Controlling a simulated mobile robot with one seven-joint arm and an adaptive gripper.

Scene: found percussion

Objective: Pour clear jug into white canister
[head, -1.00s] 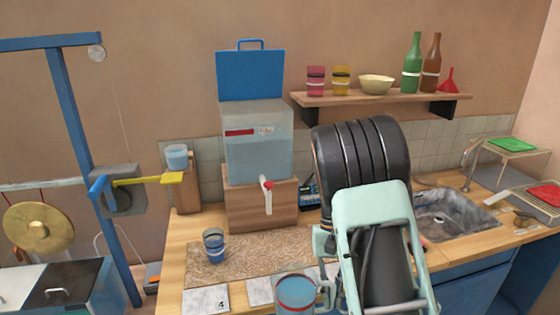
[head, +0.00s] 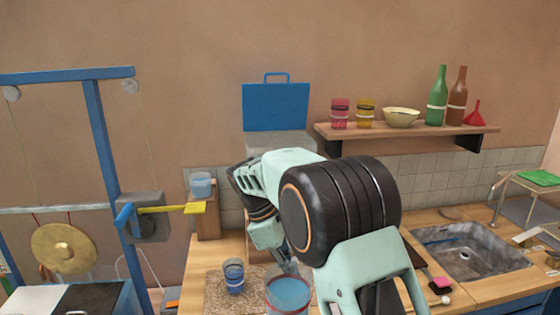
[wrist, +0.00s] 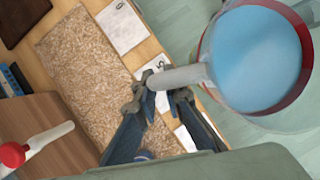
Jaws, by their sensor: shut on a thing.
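The clear jug (head: 288,294) holds blue liquid and has a reddish rim band. It is low in the middle of the head view and at the upper right of the wrist view (wrist: 256,58). My gripper (wrist: 163,92) is shut on its pale handle. I cannot pick out a clearly white canister. A pale tank (head: 278,142) with a raised blue lid (head: 275,106) stands behind my arm, mostly hidden. A small pale blue-white cup (head: 201,185) stands on a wooden post at the left.
A blue cup (head: 234,275) stands on the speckled mat (wrist: 85,65). A white tap with a red knob (wrist: 14,154) sticks out near the wooden block. A yellow lever (head: 170,209) reaches toward the post. The sink (head: 465,250) and shelf (head: 410,132) are at the right.

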